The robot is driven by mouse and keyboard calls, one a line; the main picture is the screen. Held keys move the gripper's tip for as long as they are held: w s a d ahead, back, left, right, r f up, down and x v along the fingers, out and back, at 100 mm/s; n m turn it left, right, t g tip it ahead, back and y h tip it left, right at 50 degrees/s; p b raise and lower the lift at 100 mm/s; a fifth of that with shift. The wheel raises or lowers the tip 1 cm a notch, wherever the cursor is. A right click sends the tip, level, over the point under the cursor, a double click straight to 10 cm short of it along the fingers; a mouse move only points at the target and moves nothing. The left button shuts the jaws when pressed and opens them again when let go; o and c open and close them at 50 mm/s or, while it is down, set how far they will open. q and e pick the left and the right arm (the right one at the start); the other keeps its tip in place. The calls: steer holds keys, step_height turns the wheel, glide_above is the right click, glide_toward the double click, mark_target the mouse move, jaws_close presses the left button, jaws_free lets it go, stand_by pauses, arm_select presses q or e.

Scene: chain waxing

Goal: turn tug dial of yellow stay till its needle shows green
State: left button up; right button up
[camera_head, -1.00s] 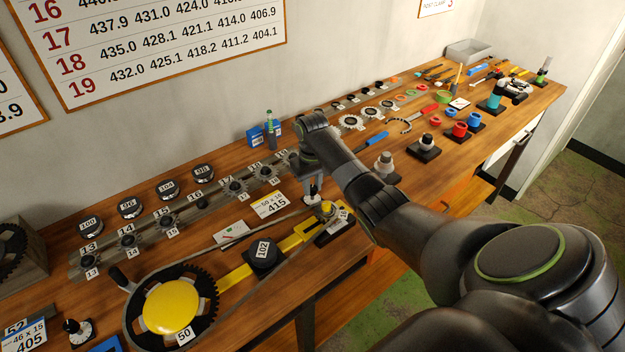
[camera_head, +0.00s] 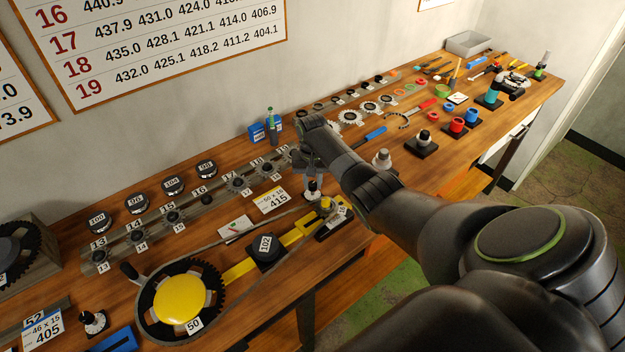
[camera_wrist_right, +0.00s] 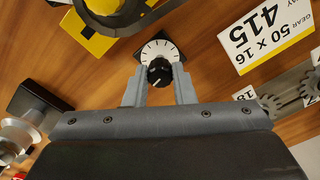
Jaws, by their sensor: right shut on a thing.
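The yellow stay (camera_head: 238,271) lies along the bench between the large chainring with a yellow hub (camera_head: 178,299) and the small black-based end block (camera_head: 333,228). The dial (camera_head: 313,196) stands just behind the stay's right end. In the right wrist view it has a white ticked face (camera_wrist_right: 160,48) and a black knob (camera_wrist_right: 159,73) with a pale line. My right gripper (camera_wrist_right: 159,88) points down at the dial, its fingers on either side of the knob, shut on it. It also shows in the head view (camera_head: 313,180). I cannot make out the needle or any green. My left gripper is out of view.
A chain loops around the chainring and the stay's right end. A black block marked 102 (camera_head: 266,248) sits by the stay. A row of numbered sprockets (camera_head: 172,217) stands behind.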

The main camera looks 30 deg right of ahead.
mark_target(312, 183)
steer(key=o, duration=1)
steer(key=shift+r+b, duration=0.3)
steer(key=shift+r, duration=8.45)
steer(key=shift+f, duration=0.1)
